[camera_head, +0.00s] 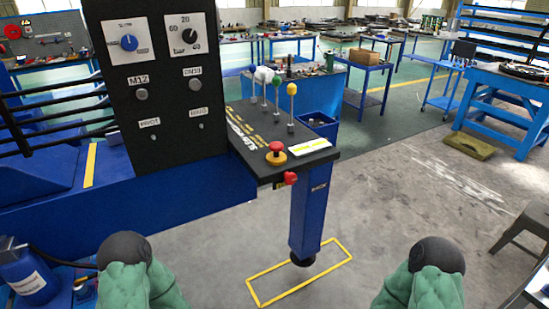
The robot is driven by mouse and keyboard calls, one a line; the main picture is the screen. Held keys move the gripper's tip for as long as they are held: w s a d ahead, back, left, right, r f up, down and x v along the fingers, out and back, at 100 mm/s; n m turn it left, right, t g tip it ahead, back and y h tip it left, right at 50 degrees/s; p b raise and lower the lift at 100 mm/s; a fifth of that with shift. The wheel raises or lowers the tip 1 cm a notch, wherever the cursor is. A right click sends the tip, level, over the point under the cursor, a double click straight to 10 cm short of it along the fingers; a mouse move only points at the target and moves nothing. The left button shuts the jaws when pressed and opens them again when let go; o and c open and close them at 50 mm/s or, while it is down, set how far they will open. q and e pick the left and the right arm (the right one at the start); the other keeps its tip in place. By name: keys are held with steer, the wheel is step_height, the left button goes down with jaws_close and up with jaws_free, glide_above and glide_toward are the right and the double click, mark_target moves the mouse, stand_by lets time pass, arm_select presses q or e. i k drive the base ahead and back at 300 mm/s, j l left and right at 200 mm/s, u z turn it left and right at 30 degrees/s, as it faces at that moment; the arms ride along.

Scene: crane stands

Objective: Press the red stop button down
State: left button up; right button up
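The red stop button (276,147) is a red mushroom head on a yellow collar. It sits on the top of a dark control console (250,130), near the console's front edge. From this view I cannot tell whether it is pressed in or raised. A second, smaller red knob (290,178) is on the console's front face, just below and to the right. My two arms show at the bottom left and bottom right, well below the console and apart from it. Neither gripper shows in the view.
Several levers with coloured knobs (292,89) stand behind the button. A black panel (160,80) with dials rises to the left. A blue post (311,210) supports the console. Grey floor with a yellow outlined rectangle (257,300) lies in front. A stool (528,222) stands at right.

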mark_target(276, 146)
steer(key=i+l+u, duration=0.4)
steer(key=i+l, duration=0.15)
steer(key=i+l+u, duration=0.2)
steer(key=l, duration=0.25)
steer(key=i+l+u, duration=0.2)
steer(key=l, duration=0.2)
steer(key=i+l+u, duration=0.2)
steer(key=l, duration=0.25)
steer(key=k+l+z, duration=0.1)
steer(key=k+l, duration=0.35)
steer(key=l+u, duration=0.15)
steer(key=k+l+u, duration=0.1)
steer(key=l, duration=0.2)
